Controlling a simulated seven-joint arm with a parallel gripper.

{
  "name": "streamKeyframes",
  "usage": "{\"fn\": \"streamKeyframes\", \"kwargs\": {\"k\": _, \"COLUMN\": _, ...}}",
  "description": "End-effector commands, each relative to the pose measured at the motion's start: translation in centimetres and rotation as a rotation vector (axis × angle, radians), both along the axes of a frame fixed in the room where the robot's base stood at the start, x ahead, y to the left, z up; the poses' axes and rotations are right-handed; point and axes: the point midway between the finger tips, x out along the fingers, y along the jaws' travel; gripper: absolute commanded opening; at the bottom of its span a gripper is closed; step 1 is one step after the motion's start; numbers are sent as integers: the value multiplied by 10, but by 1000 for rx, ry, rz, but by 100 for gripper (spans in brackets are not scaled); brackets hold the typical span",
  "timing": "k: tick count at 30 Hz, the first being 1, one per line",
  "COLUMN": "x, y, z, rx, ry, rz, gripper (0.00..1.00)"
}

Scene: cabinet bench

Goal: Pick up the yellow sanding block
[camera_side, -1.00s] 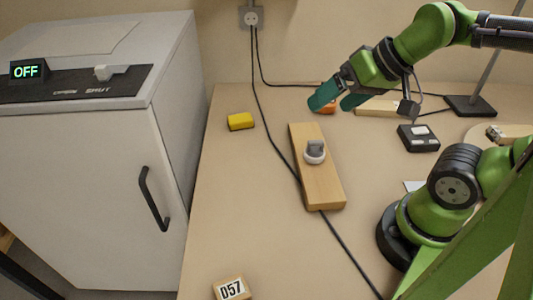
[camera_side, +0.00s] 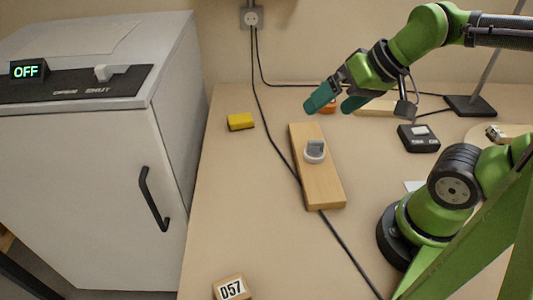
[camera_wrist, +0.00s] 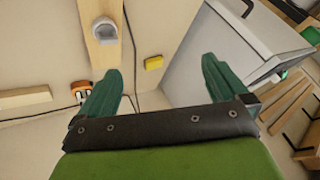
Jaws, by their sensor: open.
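The yellow sanding block (camera_side: 240,122) lies on the bench near the cabinet's right side, left of the black cable. In the wrist view the yellow block (camera_wrist: 154,62) shows small, ahead of and between the two fingers. My gripper (camera_side: 336,103) has teal fingers and is open and empty, held above the bench to the right of the block and apart from it. In the wrist view my gripper (camera_wrist: 160,88) has its fingers spread wide with nothing between them.
A wooden board with a grey-white knob (camera_side: 315,152) lies right of the block. Black cables (camera_side: 262,110) run from the wall socket (camera_side: 251,18) across the bench. The white cabinet (camera_side: 90,180) stands left. An orange object (camera_side: 328,107) sits behind my gripper; a 057 tag block (camera_side: 231,289) is in front.

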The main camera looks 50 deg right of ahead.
Motion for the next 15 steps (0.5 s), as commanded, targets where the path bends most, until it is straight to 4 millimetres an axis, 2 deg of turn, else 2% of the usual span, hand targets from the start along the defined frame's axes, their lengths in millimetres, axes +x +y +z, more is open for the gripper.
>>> {"fn": "streamKeyframes", "kwargs": {"k": 1, "x": 5, "y": 0, "z": -7, "rx": 2, "ry": 36, "rz": 1, "gripper": 100}}
{"fn": "streamKeyframes", "kwargs": {"k": 5, "x": 36, "y": -2, "z": -9, "rx": -3, "ry": 113, "rz": 3, "gripper": 100}}
{"fn": "streamKeyframes", "kwargs": {"k": 11, "x": 111, "y": -11, "z": -11, "rx": -24, "ry": 241, "rz": -15, "gripper": 100}}
{"fn": "streamKeyframes", "kwargs": {"k": 15, "x": 167, "y": -19, "z": -24, "rx": -53, "ry": 324, "rz": -40, "gripper": 100}}
